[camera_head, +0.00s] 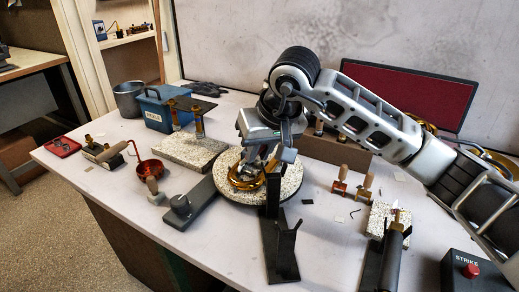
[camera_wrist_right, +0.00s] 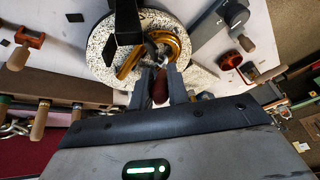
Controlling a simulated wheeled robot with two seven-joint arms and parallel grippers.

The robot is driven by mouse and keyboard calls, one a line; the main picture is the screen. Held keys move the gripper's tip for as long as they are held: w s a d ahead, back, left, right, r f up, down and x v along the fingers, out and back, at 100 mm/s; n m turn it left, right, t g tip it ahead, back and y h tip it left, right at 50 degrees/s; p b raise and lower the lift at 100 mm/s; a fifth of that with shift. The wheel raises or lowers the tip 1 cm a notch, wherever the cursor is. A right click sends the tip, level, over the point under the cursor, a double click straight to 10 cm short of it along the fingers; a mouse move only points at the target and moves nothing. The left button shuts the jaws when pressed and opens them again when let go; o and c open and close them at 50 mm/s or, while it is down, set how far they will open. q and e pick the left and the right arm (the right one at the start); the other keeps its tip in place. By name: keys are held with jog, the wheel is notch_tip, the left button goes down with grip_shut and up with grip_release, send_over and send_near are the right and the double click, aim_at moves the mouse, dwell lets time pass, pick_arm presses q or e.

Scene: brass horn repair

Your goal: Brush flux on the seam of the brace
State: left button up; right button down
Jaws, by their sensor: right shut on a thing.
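The brass horn piece (camera_head: 247,180) lies on a round speckled turntable (camera_head: 262,200); it also shows in the wrist view (camera_wrist_right: 178,40). The brace and its seam are too small to tell apart from the brass. My right gripper (camera_head: 275,158) reaches down over the horn piece. In the wrist view its fingers (camera_wrist_right: 160,88) are shut on a reddish-brown handle (camera_wrist_right: 159,90), which looks like the flux brush. The handle points at the brass; its tip is unclear, so I cannot tell whether it touches. My left gripper is not in view.
A black upright stand (camera_head: 283,248) rises close in front of the turntable. A speckled block (camera_head: 190,150), red ladle (camera_head: 150,169) and blue box (camera_head: 163,110) stand to the left. Wooden-handled tools (camera_head: 341,182), a torch (camera_head: 392,258) and a strike box (camera_head: 470,272) are to the right.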

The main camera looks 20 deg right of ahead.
jog(key=shift+r+p, duration=2.7)
jog(key=shift+r, duration=1.75)
